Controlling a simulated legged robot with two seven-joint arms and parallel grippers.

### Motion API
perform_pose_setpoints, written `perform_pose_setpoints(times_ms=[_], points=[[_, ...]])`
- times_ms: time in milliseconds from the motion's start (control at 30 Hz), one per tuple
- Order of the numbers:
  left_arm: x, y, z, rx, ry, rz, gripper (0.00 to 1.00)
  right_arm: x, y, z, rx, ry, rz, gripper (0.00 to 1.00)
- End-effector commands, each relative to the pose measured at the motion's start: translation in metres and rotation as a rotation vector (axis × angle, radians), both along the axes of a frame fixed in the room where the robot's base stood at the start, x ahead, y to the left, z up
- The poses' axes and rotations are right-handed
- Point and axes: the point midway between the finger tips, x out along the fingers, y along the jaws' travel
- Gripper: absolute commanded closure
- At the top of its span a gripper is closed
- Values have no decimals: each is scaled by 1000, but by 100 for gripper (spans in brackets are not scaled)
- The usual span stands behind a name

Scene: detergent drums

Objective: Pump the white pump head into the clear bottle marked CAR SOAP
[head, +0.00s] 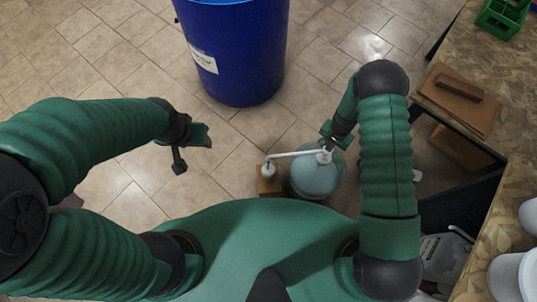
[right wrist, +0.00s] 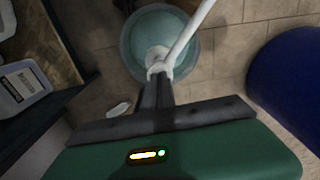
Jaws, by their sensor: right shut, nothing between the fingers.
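The white pump head (head: 323,157) sits on top of a pale blue-green drum (head: 317,180). Its long white spout reaches left to a small clear bottle (head: 268,171) standing on a brown block (head: 268,187). Any marking on the bottle is too small to read. My right gripper (head: 329,146) is shut and empty at the pump head. In the right wrist view its fingers (right wrist: 157,78) point at the pump head (right wrist: 157,60), very close above it; whether they touch I cannot tell. My left gripper (head: 180,160) hangs over bare floor, away from the pump; its finger state is unclear.
A large blue drum (head: 236,50) stands on the tiled floor ahead. A wooden workbench (head: 440,85) runs along the right, with a brown board (head: 458,100), a green crate (head: 502,18) and white containers (head: 505,275). The floor at left is clear.

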Motion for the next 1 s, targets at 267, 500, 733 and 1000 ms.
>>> perform_pose_setpoints(times_ms=[267, 500, 733, 1000], points=[[0, 0, -16, 0, 0, 0, 49, -1, 0, -21, 0, 2, 0, 100], [0, 0, -27, 0, 0, 0, 49, -1, 1, -35, 1, 3, 0, 100], [0, 0, -20, 0, 0, 0, 49, -1, 1, -27, 1, 3, 0, 100], [0, 0, 4, 0, 0, 0, 49, -1, 0, 3, 0, 2, 0, 100]])
